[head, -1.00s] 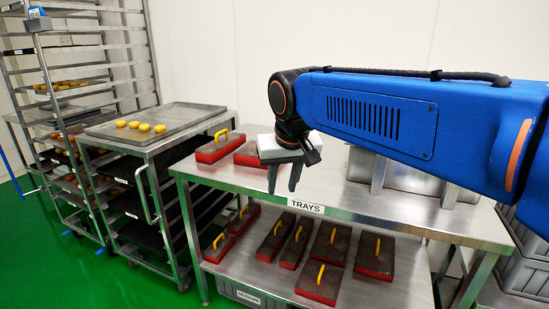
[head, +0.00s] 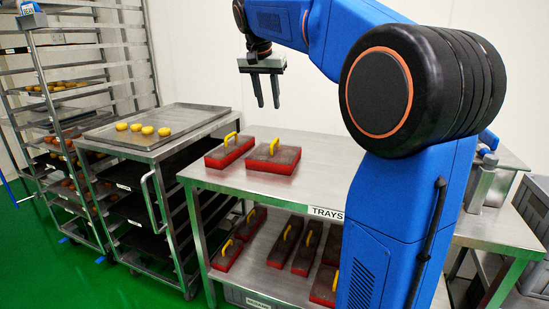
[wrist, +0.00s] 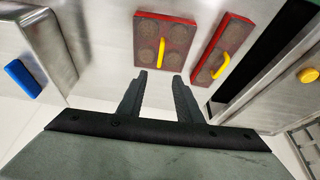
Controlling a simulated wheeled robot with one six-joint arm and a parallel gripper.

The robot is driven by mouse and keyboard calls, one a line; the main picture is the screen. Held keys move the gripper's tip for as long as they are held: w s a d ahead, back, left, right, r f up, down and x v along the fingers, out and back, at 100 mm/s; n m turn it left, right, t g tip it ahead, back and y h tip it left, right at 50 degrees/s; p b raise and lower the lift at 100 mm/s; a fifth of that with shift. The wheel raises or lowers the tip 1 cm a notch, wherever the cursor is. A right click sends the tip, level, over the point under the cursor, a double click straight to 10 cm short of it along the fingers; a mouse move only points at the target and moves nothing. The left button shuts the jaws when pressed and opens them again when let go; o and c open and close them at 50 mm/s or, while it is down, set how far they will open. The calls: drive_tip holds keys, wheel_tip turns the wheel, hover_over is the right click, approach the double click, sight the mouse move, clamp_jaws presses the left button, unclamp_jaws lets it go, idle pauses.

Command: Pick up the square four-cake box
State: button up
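The square four-cake box (head: 287,157) is red-sided with a dark top and a yellow handle. It sits on the steel table's top shelf near its left end. In the wrist view the same square box (wrist: 146,40) shows four round marks, its handle upright in the middle. My gripper (head: 268,104) hangs above and apart from it, fingers pointing down. In the wrist view my gripper (wrist: 159,76) is open and empty, with the box beyond its fingertips.
A narrower red box (head: 226,153) with a yellow handle stands just left of the square one. Several similar boxes lie on the lower shelf (head: 262,277). A trolley tray (head: 190,117) with yellow cakes is at the left. Metal containers (head: 487,187) stand at the table's right.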

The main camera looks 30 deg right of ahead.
sight(275, 140)
drive_tip(key=x, duration=1.6)
drive_tip(key=shift+w+f, duration=0.1)
clamp_jaws()
idle(1.1)
